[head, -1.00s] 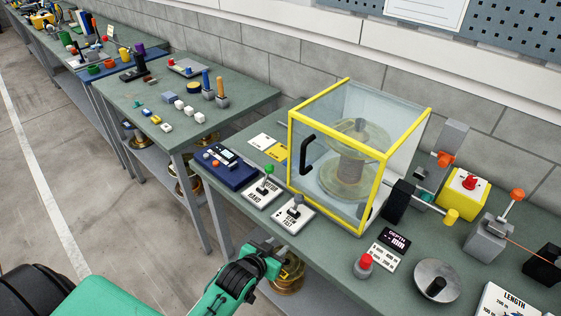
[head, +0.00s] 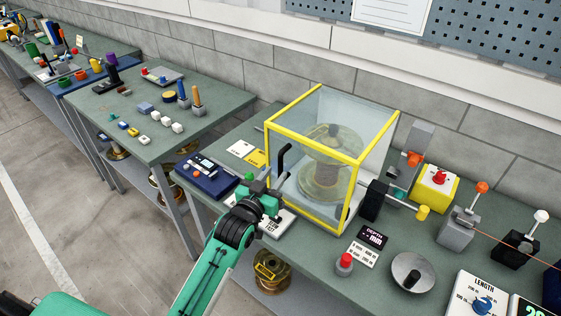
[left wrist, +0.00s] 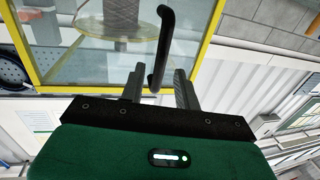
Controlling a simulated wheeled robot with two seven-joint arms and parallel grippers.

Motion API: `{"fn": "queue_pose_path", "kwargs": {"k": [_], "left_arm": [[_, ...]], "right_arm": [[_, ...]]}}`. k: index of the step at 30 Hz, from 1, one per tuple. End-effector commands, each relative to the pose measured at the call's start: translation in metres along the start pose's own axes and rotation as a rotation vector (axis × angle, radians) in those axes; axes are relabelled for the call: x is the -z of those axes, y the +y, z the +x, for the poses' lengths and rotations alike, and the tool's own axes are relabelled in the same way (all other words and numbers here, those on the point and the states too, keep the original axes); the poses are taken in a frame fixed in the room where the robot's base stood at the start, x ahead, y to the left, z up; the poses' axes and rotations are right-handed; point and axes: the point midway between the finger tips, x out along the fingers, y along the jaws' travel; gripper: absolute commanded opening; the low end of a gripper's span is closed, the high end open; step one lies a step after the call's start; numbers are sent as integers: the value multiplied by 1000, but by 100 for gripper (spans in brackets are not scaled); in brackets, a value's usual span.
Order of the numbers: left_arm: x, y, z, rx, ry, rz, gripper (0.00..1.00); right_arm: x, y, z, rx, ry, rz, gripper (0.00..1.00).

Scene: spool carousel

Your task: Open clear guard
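The clear guard (head: 363,112) is a see-through box with a yellow frame, standing closed over a large spool (head: 330,165). Its black bar handle (head: 284,160) is on the front left face. My left gripper (head: 273,186) is at the lower end of this handle. In the left wrist view, my left gripper (left wrist: 159,74) is open, with its two dark fingers apart. The handle (left wrist: 165,45) runs down between them, and no firm contact shows. The yellow frame (left wrist: 205,40) is just beyond. My right gripper is not in view.
A blue meter box (head: 207,178) lies left of the guard, and small lever plates sit close under my left gripper. Right of the guard are a red button (head: 345,262), a round grey dish (head: 412,273) and several levers. A grey block wall stands behind.

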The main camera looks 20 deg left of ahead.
Motion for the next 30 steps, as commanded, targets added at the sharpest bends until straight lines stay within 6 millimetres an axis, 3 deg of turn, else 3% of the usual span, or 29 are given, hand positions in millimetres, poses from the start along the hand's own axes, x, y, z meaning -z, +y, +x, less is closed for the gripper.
{"fn": "queue_pose_path", "kwargs": {"k": [3,9,21,22,27,30], "left_arm": [[3,0,21,0,-1,0,32],[1,0,41,1,-1,0,32],[-1,0,48,0,-1,0,32],[-1,0,48,0,-1,0,30],[-1,0,48,0,-1,0,0],[-1,0,48,0,-1,1,0]], "right_arm": [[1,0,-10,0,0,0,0],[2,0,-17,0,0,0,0],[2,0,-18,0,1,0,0],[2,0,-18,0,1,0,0],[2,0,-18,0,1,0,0],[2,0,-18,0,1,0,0]]}}
